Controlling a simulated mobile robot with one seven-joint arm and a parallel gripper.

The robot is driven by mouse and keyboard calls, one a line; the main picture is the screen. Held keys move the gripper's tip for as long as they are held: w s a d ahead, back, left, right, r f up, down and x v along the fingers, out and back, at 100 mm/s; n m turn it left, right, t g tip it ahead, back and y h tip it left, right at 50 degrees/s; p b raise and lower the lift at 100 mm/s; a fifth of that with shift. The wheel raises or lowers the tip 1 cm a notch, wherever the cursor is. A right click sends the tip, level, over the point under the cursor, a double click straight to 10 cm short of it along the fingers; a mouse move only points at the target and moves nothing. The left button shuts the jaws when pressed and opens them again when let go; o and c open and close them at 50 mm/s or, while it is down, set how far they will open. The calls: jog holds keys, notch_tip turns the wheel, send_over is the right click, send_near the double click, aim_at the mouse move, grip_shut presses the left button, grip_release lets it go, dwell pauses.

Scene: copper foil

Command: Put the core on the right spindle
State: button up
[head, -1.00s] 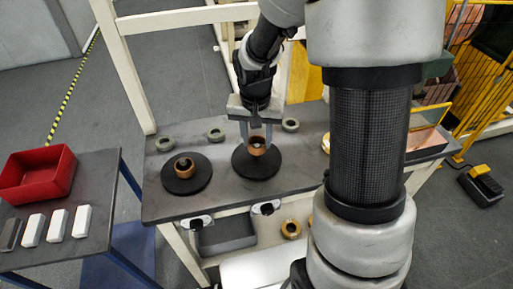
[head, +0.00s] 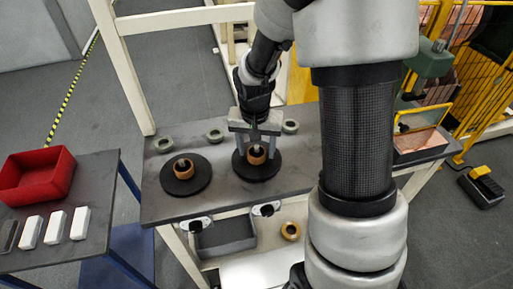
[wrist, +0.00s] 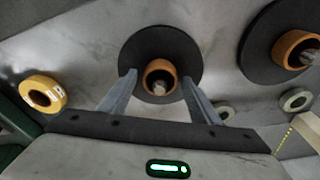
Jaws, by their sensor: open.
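A copper-coloured core (head: 256,157) sits around the right spindle, above its black round disc (head: 270,171). In the wrist view the core (wrist: 150,70) rings the grey spindle tip (wrist: 160,87). My gripper (head: 257,152) is open over it, pointing down. In the wrist view its two fingers stand on either side of the core with a gap to each. The left spindle (head: 183,162) also has a copper-coloured core (head: 182,172) around it, on another black disc (head: 169,183).
Green rings (head: 164,145) lie along the bench's back. A yellow ring (wrist: 42,93) lies beside the right disc in the wrist view. A copper-topped tray (head: 420,141) is at the right. A red bin (head: 36,174) and blocks (head: 55,228) are on the left table.

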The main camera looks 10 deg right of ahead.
aim_at(256, 163)
notch_tip(256, 163, up, 12)
jog(key=s+p, duration=0.2)
jog(key=s+r+n+t, duration=0.4)
jog(key=s+r, duration=0.9)
jog(key=s, duration=0.3)
jog(key=shift+y, duration=0.3)
jog(key=shift+g, duration=0.7)
notch_tip(256, 163, up, 5)
jog(key=p, duration=0.8)
jog(key=shift+w, duration=0.1)
